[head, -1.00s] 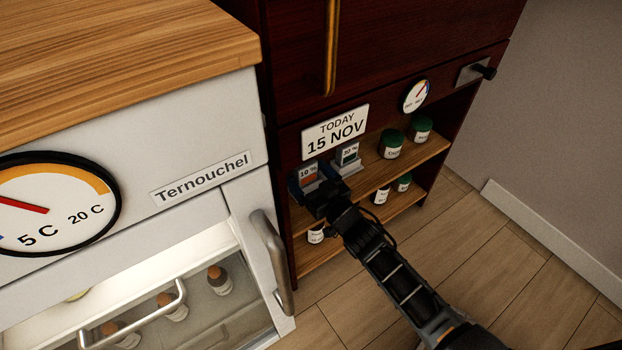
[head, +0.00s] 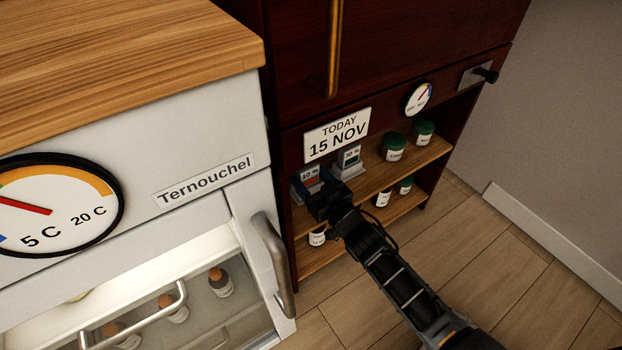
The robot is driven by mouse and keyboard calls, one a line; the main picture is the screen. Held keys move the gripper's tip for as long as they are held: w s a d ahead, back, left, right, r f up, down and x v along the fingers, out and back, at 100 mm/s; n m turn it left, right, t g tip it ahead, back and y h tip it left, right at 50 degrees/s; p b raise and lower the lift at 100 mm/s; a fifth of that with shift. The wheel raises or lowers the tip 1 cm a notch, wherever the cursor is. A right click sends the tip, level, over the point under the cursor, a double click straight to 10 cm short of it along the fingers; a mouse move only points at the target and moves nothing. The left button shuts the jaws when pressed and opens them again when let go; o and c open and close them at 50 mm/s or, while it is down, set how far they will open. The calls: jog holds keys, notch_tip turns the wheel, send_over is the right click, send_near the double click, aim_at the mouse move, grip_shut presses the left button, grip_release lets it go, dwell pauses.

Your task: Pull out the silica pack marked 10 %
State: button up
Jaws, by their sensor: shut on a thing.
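The silica pack marked 10 % (head: 310,174) sits at the left end of the upper shelf, under the date sign. Its label shows above my gripper, and most of its body is hidden behind the fingers. My gripper (head: 312,187) reaches in from the lower right and is shut on this pack. From this view I cannot tell whether the pack has left its holder. A second pack marked 30 % (head: 350,157) stands just to the right in a grey holder, apart from my gripper.
Green-lidded jars (head: 394,147) stand right on the upper shelf (head: 405,165), with more jars on the lower shelf (head: 385,212). A white fridge (head: 215,215) with a protruding handle (head: 272,262) is close on the left. The floor (head: 510,280) at right is clear.

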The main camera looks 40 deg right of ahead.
jog(key=shift+r+p, duration=0.65)
jog(key=shift+p, duration=0.05)
jog(key=shift+c, duration=0.3)
jog(key=shift+r, duration=0.2)
jog(key=shift+c, duration=0.8)
jog(key=shift+r+p, duration=2.55)
jog(key=shift+p, duration=0.15)
